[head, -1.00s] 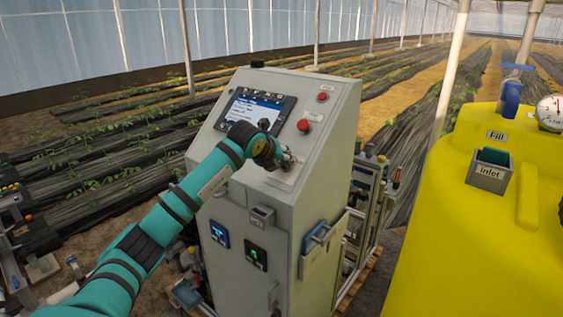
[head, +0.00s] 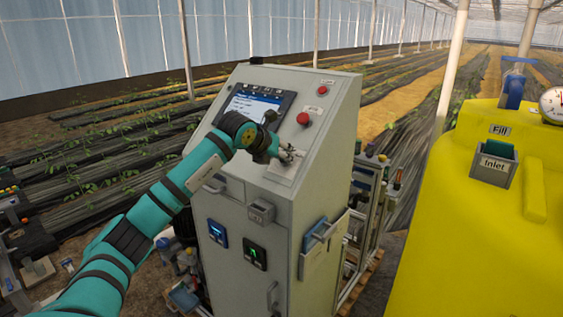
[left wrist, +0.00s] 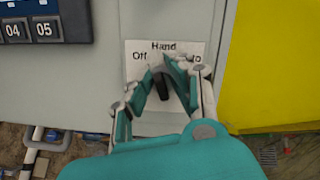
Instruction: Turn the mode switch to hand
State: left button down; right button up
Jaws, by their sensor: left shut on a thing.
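The mode switch (left wrist: 163,88) is a dark knob on a white label plate (left wrist: 133,75) on the grey cabinet's sloping face. In the left wrist view the plate reads "Hand" at the top and "Off" at the left; the right-hand word is mostly covered by a finger. My left gripper (left wrist: 162,84) is shut on the knob, with a finger on each side. The fingers hide much of it, so I cannot tell clearly which word it points to. In the head view my left gripper (head: 289,155) is at the same plate, below the red button. My right gripper is not in view.
The grey control cabinet (head: 322,190) has a screen (head: 252,104) and a red button (head: 303,118) above the plate. A yellow tank (head: 460,240) with a grey inlet box stands at the right. Pipes and equipment stand behind and left of the cabinet.

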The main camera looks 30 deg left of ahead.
pick_arm(q)
jog(key=shift+m+h+b, duration=0.4)
jog(key=shift+m, duration=1.6)
jog(key=c, duration=1.4)
grip_release()
jog(key=v, duration=1.2)
